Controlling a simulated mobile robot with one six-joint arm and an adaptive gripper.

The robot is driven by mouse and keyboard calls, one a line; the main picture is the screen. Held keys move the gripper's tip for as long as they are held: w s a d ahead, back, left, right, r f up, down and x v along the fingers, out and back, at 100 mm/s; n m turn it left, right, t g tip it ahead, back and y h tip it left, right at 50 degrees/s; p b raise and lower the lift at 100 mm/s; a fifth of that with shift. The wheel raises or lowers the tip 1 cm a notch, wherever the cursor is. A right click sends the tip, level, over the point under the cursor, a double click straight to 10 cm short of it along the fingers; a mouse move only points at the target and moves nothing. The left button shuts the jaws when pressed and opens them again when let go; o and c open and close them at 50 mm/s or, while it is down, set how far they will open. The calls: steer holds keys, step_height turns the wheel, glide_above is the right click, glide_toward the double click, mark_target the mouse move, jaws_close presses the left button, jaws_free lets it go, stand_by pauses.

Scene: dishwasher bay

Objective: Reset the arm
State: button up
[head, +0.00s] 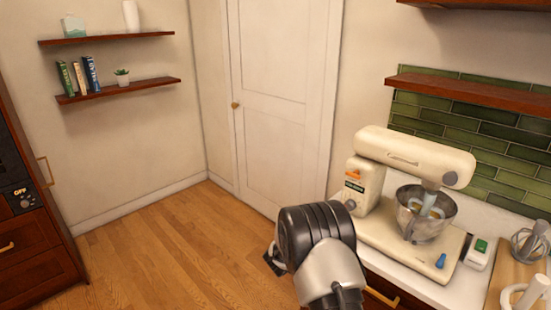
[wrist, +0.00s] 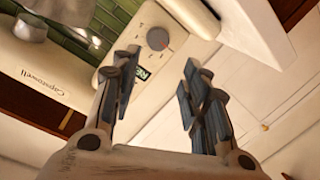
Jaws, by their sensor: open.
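My gripper (wrist: 157,85) is open and empty in the wrist view, its two dark fingers spread apart. Behind it the wrist view shows the cream stand mixer (wrist: 60,75) at a steep tilt. In the head view my arm rises at the bottom centre, in front of the counter's left end. The gripper's fingers are mostly hidden there behind my own wrist. The stand mixer (head: 410,158) stands on the counter to the right of my arm, with a metal bowl (head: 426,222) under its head. I cannot tell the exact gap between gripper and mixer.
On the white counter (head: 393,277), a small box with a green button (head: 480,252) and a whisk (head: 530,243) are right of the mixer. A white door (head: 283,100) is behind. Two wall shelves (head: 118,91) hang at left. The wooden floor (head: 165,250) is clear.

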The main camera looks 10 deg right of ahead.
steer(key=s+a+r+n+t+y, duration=0.1)
steer(key=s+a+r+n+y, duration=0.1)
steer(key=a+r+y, duration=0.55)
steer(key=s+a+r+n+t+y, duration=0.1)
steer(key=s+a+r+y, duration=0.3)
steer(key=r, duration=0.7)
steer(key=s+a+r+n+g+y, duration=0.25)
steer(key=s+a, duration=0.25)
steer(key=s, duration=0.6)
steer(key=s+d+f+g, duration=0.1)
steer(key=s+g, duration=0.1)
steer(key=s, duration=0.8)
steer(key=s+d+f+g+h, duration=0.1)
steer(key=s+f, duration=0.1)
steer(key=s, duration=0.8)
steer(key=s+d+f+m+g, duration=0.1)
steer(key=s+g, duration=0.1)
steer(key=s, duration=0.8)
steer(key=shift+d+f+g, duration=0.25)
steer(key=shift+g, duration=0.1)
